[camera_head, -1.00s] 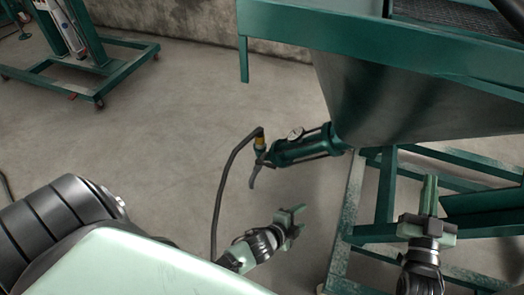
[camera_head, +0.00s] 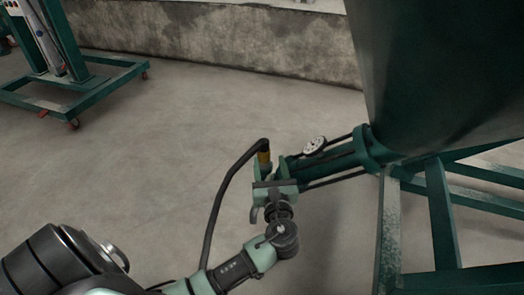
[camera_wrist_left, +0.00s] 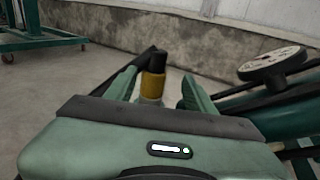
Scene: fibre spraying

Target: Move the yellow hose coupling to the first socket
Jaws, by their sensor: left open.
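The yellow hose coupling (camera_head: 264,158) sits upright at the end of the black hose, at the left end of the green pump cylinder (camera_head: 325,163). In the left wrist view the yellow coupling (camera_wrist_left: 153,84) has a black top and a pale lower part. My left gripper (camera_head: 271,174) is at the coupling, and its two fingers stand apart on either side of it in the wrist view. Its palm hides the coupling's lower end. I cannot tell whether the fingers touch it. My right gripper is out of view. I cannot make out the first socket.
A round gauge (camera_head: 314,146) sits on the cylinder, close right of my left gripper. The black hose (camera_head: 217,208) hangs left of it. A dark hopper (camera_head: 430,75) and green frame (camera_head: 444,215) stand at right. A wheeled green stand (camera_head: 85,95) is far left. Open floor lies between.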

